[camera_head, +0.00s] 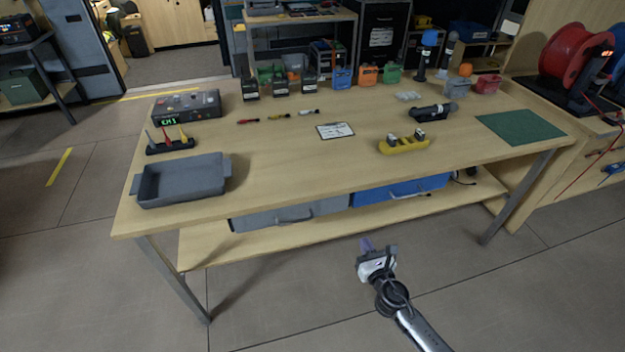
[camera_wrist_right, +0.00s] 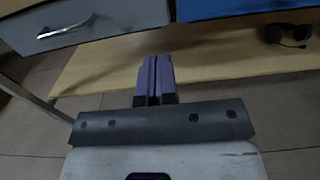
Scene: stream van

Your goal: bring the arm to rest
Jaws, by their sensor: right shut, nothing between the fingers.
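My right gripper (camera_head: 367,246) is low in front of the wooden table (camera_head: 280,160), over the floor and apart from the table's front edge. In the right wrist view its two purple fingers (camera_wrist_right: 155,78) are pressed together with nothing between them. They point toward the table's lower shelf (camera_wrist_right: 215,60). My right arm comes in from the bottom right of the head view. My left gripper is not in view.
A grey tray (camera_head: 182,194), a yellow holder (camera_head: 404,146) and a green mat (camera_head: 520,127) lie on the table. Table legs (camera_head: 175,277) stand either side. The floor in front is clear.

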